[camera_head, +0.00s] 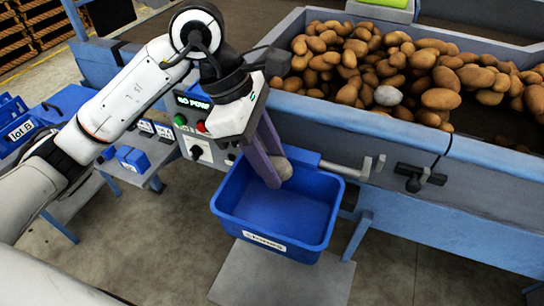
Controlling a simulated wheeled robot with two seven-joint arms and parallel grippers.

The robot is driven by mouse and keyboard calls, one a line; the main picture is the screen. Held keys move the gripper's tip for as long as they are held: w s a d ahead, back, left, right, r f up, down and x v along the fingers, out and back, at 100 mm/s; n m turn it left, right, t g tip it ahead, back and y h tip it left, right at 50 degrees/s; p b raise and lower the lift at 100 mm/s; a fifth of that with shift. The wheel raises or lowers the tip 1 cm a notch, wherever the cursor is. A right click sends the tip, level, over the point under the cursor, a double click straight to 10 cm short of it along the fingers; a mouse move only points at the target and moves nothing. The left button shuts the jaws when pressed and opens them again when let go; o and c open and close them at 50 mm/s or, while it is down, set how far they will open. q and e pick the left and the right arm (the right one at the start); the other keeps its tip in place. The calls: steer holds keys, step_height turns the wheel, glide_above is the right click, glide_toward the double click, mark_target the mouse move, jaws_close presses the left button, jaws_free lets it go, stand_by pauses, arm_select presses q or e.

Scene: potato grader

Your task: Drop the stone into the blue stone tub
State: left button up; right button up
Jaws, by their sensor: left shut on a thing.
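A blue tub (318,243) with a white label on its front hangs or stands beside the grader, below its side wall. My left gripper (274,172) points down over the tub's back left part, its purple-grey fingers shut on a rounded grey-brown stone (283,168). The fingers partly hide the stone. The visible floor of the tub looks empty. My right gripper does not show.
The grader hopper (460,147) holds many potatoes (350,60), with one pale grey stone-like lump (388,95) among them. A metal handle (350,170) and a black clamp (418,178) stick out near the tub. A control panel (196,125) stands behind my left arm. Blue bins (30,125) stand at left.

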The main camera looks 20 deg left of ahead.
arm_select(q)
steer(key=o, duration=1.2)
steer(key=v, duration=1)
steer(key=shift+r+b, duration=0.2)
steer(key=shift+b, duration=0.15)
